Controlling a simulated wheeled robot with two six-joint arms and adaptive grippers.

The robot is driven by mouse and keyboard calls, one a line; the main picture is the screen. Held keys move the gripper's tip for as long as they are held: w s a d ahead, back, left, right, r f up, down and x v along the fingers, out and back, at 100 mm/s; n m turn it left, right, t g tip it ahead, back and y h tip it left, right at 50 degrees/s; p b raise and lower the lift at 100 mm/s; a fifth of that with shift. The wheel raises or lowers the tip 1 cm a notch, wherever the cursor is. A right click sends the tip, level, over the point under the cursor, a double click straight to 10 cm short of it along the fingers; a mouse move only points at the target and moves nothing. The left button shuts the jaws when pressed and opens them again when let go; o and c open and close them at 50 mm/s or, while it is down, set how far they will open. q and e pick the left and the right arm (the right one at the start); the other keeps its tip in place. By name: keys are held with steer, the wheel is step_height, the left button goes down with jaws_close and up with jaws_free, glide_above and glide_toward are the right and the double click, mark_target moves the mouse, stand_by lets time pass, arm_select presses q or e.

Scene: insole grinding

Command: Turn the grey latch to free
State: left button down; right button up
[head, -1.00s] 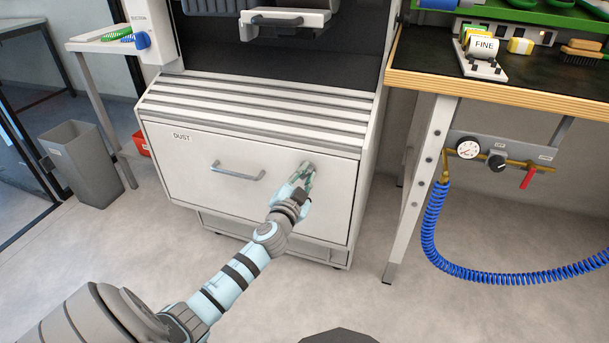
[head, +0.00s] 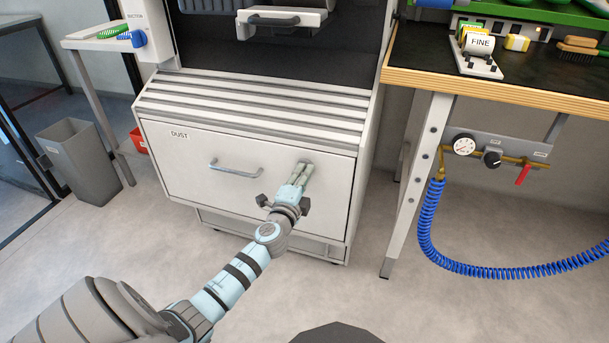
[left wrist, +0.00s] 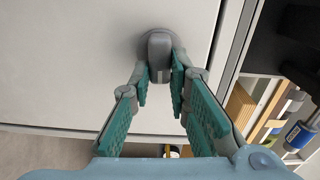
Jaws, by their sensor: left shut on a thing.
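In the head view my left gripper (head: 300,175) reaches up to the drawer front and mostly covers the latch. The latch's exact turn angle is hard to tell there. My right gripper is out of view.
The grey drawer handle (head: 236,169) is just left of my gripper. A workbench (head: 520,92) stands at the right, with a coiled blue hose (head: 430,235) hanging below. A grey bin (head: 80,165) stands at the left. The floor in front is clear.

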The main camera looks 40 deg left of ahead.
arm_select(q)
steer(key=shift+f+m, duration=0.1)
steer(key=shift+m, duration=0.4)
steer(key=c, duration=1.5)
jaws_free()
steer(key=v, duration=1.2)
steer(key=shift+w, duration=0.1)
